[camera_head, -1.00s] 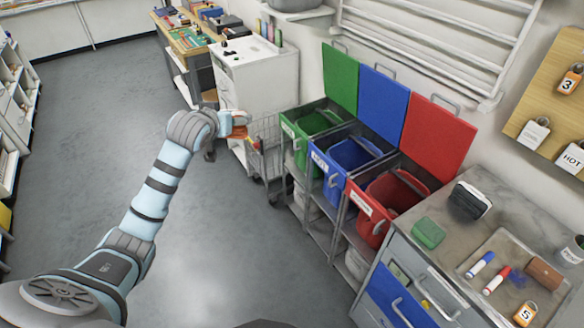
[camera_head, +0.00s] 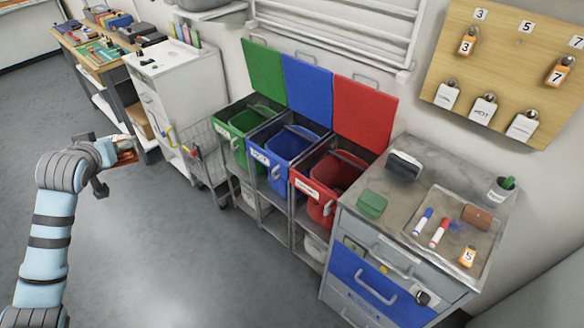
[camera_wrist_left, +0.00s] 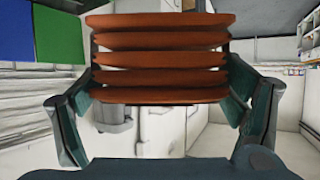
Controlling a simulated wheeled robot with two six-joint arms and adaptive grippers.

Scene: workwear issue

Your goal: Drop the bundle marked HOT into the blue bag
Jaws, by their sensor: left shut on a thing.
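My left gripper (camera_head: 112,152) is shut on a bundle of stacked orange-brown folded layers (camera_wrist_left: 160,62), held up in the air at the left of the head view. The bundle also shows in the head view (camera_head: 125,154), small and partly hidden by the gripper. No HOT marking can be read on the side that shows. The blue bag (camera_head: 285,148) hangs open in the middle frame, with a blue lid raised behind it. It stands to the right of my left gripper, well apart from it. My right gripper is not in view.
A green bag (camera_head: 240,122) and a red bag (camera_head: 330,180) flank the blue one. A wire cart (camera_head: 205,160) stands left of the bins. A grey-topped cabinet (camera_head: 400,215) with a tray, markers and tags is at the right. The floor (camera_head: 150,250) in front is clear.

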